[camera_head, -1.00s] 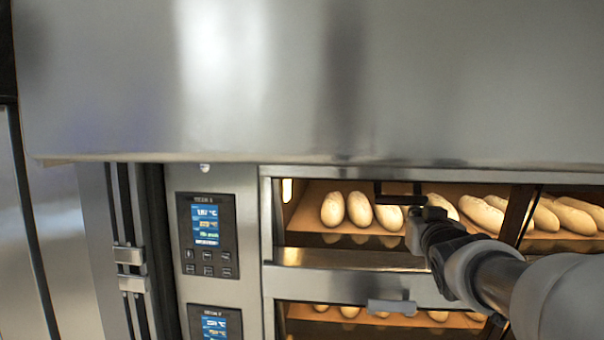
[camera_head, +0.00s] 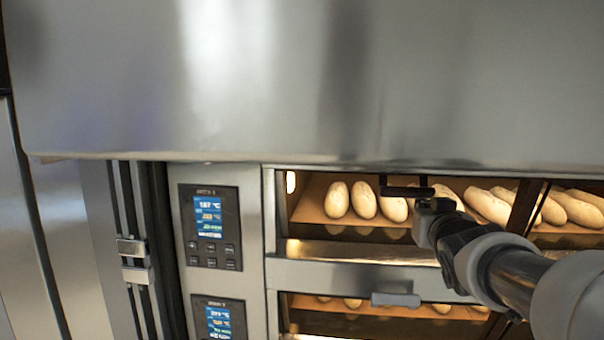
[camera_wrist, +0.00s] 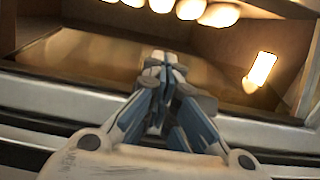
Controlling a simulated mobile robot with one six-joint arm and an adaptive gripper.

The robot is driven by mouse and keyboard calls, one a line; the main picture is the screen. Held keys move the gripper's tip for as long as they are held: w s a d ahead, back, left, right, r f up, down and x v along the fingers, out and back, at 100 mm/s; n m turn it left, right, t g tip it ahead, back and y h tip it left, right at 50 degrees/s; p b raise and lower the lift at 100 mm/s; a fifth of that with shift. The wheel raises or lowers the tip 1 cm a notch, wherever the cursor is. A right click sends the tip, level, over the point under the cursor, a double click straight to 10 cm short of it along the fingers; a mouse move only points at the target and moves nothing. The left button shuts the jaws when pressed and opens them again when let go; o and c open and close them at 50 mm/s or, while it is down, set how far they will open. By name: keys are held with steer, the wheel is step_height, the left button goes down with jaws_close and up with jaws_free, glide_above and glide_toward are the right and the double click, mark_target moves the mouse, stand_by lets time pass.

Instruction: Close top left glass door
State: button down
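The top left oven opening, behind a metal frame (camera_head: 268,225), shows lit loaves (camera_head: 364,199) inside. I cannot make out the glass pane of the top left door or its exact angle. A dark bar-shaped handle (camera_head: 405,192) shows under the hood at the top of this opening. My gripper's end is at its right side in the head view, and its fingertips are hard to see there. In the wrist view my gripper (camera_wrist: 163,64) has its fingers together at the tips, with nothing visible between them. It points towards the oven interior, where a bright lamp (camera_wrist: 260,70) shows.
A large steel hood (camera_head: 300,80) overhangs the opening. A lower deck door with a grey handle (camera_head: 396,299) is just below. Control panels (camera_head: 210,227) are on the left. A dark divider (camera_head: 525,205) separates the right-hand opening, crossed lower down by my arm.

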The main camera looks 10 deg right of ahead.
step_height(320, 180, up, 7)
steer(key=s+t, duration=0.1)
steer(key=s, duration=0.3)
steer(key=s+a+f, duration=0.1)
steer(key=s+f, duration=0.1)
steer(key=s, duration=0.1)
steer(key=shift+a, duration=0.4)
steer(key=shift+w, duration=0.1)
